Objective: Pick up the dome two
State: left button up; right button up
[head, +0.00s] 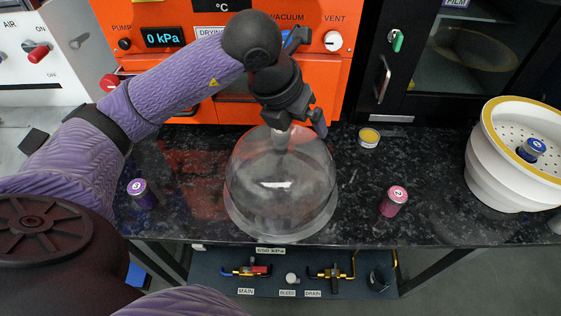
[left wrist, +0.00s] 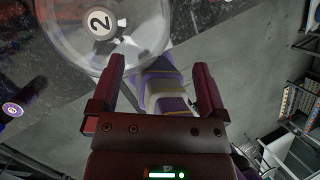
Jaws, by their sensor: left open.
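A clear glass dome (head: 279,195) stands upright on the dark speckled counter in the middle of the head view. Its top knob is partly hidden by my gripper there. In the left wrist view the dome (left wrist: 148,35) fills the top left, and its round knob (left wrist: 98,21) shows a "2". My left gripper (head: 297,118) is above the dome, close to the knob. In the left wrist view its two fingers (left wrist: 160,72) are apart with nothing gripped, and the knob lies up and left of the fingertips. My right gripper is not in view.
A purple-topped vial (head: 142,193) stands left of the dome and a pink-topped vial (head: 393,201) right. A yellow-topped jar (head: 369,138) is behind right. A white perforated vessel (head: 500,165) holds a blue-topped vial (head: 531,150). An orange oven (head: 300,90) stands behind.

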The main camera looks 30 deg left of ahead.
aim_at(281, 161)
pick_arm(q)
jog(key=a+n+y, duration=0.1)
jog(key=a+y, duration=0.2)
jog(key=a, duration=0.2)
jog(key=b+x, duration=0.2)
jog(key=x, duration=0.7)
jog(key=shift+r, duration=0.1)
jog(key=shift+d, duration=0.1)
jog(key=shift+c, duration=0.3)
grip_shut()
